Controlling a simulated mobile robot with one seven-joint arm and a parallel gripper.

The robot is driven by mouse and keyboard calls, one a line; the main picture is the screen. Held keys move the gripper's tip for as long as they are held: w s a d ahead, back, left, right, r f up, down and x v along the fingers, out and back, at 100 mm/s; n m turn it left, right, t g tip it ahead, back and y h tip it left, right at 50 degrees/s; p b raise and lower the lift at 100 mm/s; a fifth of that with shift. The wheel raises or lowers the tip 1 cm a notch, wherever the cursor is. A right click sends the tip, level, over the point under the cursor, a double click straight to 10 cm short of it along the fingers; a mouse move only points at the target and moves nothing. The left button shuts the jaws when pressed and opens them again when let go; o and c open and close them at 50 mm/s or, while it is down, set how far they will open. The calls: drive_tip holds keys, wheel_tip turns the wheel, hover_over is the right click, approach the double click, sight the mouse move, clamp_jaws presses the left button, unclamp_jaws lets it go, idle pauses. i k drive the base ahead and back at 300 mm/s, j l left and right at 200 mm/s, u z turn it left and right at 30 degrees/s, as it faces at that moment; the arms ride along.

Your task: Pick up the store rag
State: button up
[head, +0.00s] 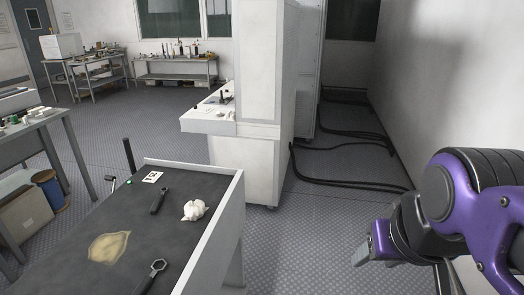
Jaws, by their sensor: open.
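A white crumpled cloth (194,210) lies bunched up on the dark top of a cart (130,215) in the foreground. A flat tan cloth-like piece (109,247) lies nearer on the same top. I cannot tell which of the two is the store rag. My gripper (364,251) is at the lower right, over the floor, to the right of the cart and well apart from both. It is open; its fingers are small and partly hidden by the purple arm.
A dark wrench (158,201), another wrench (152,275) and a small white numbered card (153,177) lie on the cart. The cart has a raised pale rim. A white cabinet (255,160) stands behind it. Black cables (340,183) cross the floor near the right wall.

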sight(195, 210)
drive_tip(key=i+l+z, duration=0.1)
drive_tip(key=i, duration=0.65)
drive_tip(key=i+l+z, duration=0.1)
drive_tip(key=i+l, duration=0.15)
drive_tip(key=i, duration=1.3)
drive_tip(key=u, duration=0.5)
drive_tip(key=k+u, duration=0.1)
drive_tip(key=u, duration=0.9)
drive_tip(key=j+u, duration=0.15)
drive_tip(key=u, duration=0.35)
drive_tip(key=k+u, duration=0.1)
drive_tip(key=u, duration=0.4)
